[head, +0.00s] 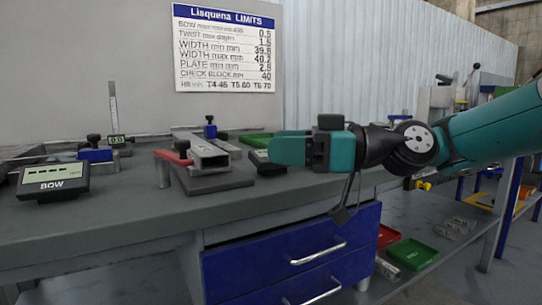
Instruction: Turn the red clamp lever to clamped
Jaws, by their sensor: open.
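The red clamp lever (173,157) is on the left side of a metal fixture on the dark grey table. The fixture's grey base plate (218,183) holds a square metal tube (208,155). My teal gripper (276,148) reaches in from the right, to the right of the fixture and apart from the lever. It is open and holds nothing visible. The lever's pivot is too small to make out.
A black BOW display (53,181) and a blue gauge block (95,155) stand left of the fixture. A green tray (256,139) and a small dark device are behind my gripper. Blue drawers (290,262) are under the table. The table front (130,215) is clear.

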